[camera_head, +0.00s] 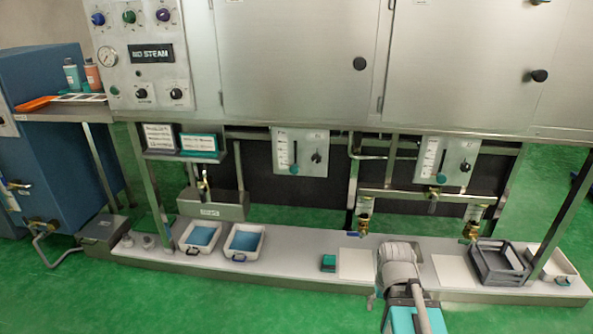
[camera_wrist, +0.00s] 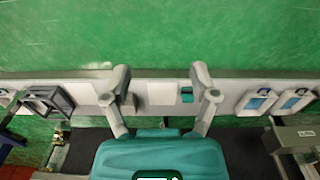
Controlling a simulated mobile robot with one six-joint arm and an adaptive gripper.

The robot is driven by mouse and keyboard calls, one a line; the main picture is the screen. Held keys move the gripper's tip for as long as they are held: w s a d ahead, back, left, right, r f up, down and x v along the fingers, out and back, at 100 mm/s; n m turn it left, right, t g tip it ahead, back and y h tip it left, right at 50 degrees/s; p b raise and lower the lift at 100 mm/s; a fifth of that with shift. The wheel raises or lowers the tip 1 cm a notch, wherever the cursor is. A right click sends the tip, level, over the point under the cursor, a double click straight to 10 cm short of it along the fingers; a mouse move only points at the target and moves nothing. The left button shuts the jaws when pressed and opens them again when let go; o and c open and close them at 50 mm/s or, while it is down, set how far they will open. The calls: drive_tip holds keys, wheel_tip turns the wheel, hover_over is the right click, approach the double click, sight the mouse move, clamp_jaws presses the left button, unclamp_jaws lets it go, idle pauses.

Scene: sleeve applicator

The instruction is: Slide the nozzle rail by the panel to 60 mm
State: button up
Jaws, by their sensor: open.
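Two small steel panels hang under the cabinet in the head view. The left one (camera_head: 300,152) has a pale scale strip, a vertical slot with a teal slider knob (camera_head: 294,169) near its lower end, and a dark dial. The right one (camera_head: 447,160) has the same layout, its slider knob (camera_head: 437,174) also low. I cannot tell which is the nozzle rail, and the scale figures are too small to read. My gripper (camera_wrist: 160,88) is open and empty in the wrist view, above the base shelf, apart from both panels. Its fingers cannot be made out in the head view.
Steel pipes and brass valves (camera_head: 364,221) stand below the panels. The base shelf (camera_head: 300,266) carries two blue-lined trays (camera_head: 244,243), a small teal item (camera_head: 328,263) and a grey crate (camera_head: 498,266). A gauge panel (camera_head: 142,55) is at upper left. Green floor lies clear in front.

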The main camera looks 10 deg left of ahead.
drive_tip(key=w+a+r+n+t+h, duration=0.15)
drive_tip(key=w+n+t+h, duration=0.25)
drive_tip(key=w+n, duration=0.5)
drive_tip(key=n+t+y+b, duration=0.2)
drive_tip(key=n+t+y, duration=0.2)
drive_tip(key=n+t, duration=1.65)
approach(294, 170)
drive_tip(key=s+r+n+g, duration=0.5)
drive_tip(key=n+g, duration=0.1)
drive_tip(key=g, duration=0.1)
drive_tip(key=shift+w+a+r, duration=0.15)
drive_tip(key=shift+a+r, duration=0.05)
drive_tip(key=shift+w, duration=0.1)
drive_tip(key=w, duration=1.3)
drive_tip(key=shift+w+d, duration=0.25)
drive_tip(key=shift+w, duration=0.1)
clamp_jaws()
